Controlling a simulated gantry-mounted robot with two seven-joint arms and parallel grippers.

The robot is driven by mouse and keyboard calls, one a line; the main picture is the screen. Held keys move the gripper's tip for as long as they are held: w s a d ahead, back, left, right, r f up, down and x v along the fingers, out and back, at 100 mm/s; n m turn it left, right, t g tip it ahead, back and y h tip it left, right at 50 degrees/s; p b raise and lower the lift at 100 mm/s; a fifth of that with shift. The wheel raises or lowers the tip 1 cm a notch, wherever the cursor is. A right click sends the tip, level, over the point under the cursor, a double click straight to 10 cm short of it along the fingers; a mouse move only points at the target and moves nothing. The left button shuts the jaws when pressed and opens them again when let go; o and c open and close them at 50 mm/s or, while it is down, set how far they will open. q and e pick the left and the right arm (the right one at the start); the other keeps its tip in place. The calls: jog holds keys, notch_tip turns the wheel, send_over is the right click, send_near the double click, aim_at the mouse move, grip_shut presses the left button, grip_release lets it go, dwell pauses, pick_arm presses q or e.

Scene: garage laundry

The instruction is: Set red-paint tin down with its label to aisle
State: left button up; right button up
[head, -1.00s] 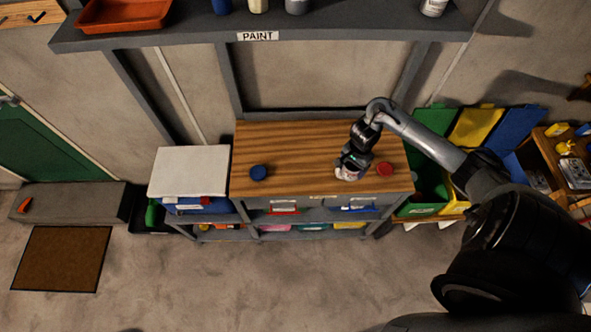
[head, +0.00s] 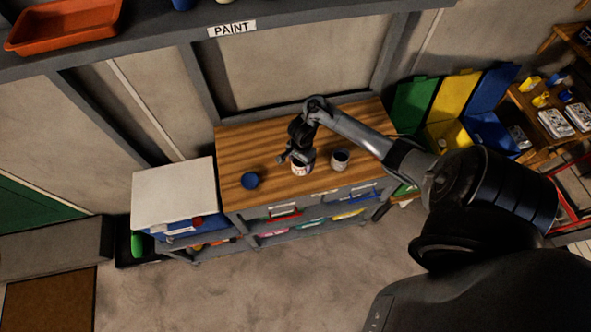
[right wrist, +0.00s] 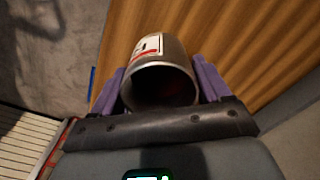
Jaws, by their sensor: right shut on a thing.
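My right gripper (head: 298,157) is shut on the red-paint tin (head: 303,168) at the wooden bench top (head: 275,145). In the right wrist view the tin (right wrist: 168,72) is a bare metal cylinder between two purple fingers. A white label with a red stripe shows on its upper left side, and its near end looks dark and reddish inside. I cannot tell whether its base touches the wood. A grey tin with a dark top (head: 340,160) stands just right of it. A blue-topped tin (head: 250,180) stands to the left. My left gripper is not in view.
A white-topped cabinet (head: 175,192) adjoins the bench on the left. Open green, yellow and blue bins (head: 455,105) stand to the right. A shelf with a PAINT sign (head: 232,28) hangs above. Bare wood lies between the blue tin and my gripper.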

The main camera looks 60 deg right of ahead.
aim_at(300, 164)
jog(key=shift+w+a+f+b, duration=0.15)
jog(key=shift+w+f, duration=0.15)
jog(key=shift+w, duration=0.2)
jog(key=shift+w+f+b, duration=0.15)
jog(key=shift+w+f, duration=0.15)
jog(key=shift+w, duration=0.2)
notch_tip(300, 164, down, 4)
jog(key=shift+r+b, duration=0.2)
jog(key=shift+b, duration=0.7)
jog(key=shift+f, duration=0.15)
jog(key=shift+f, duration=0.15)
jog(key=o, duration=1.2)
jog(key=shift+r, duration=0.2)
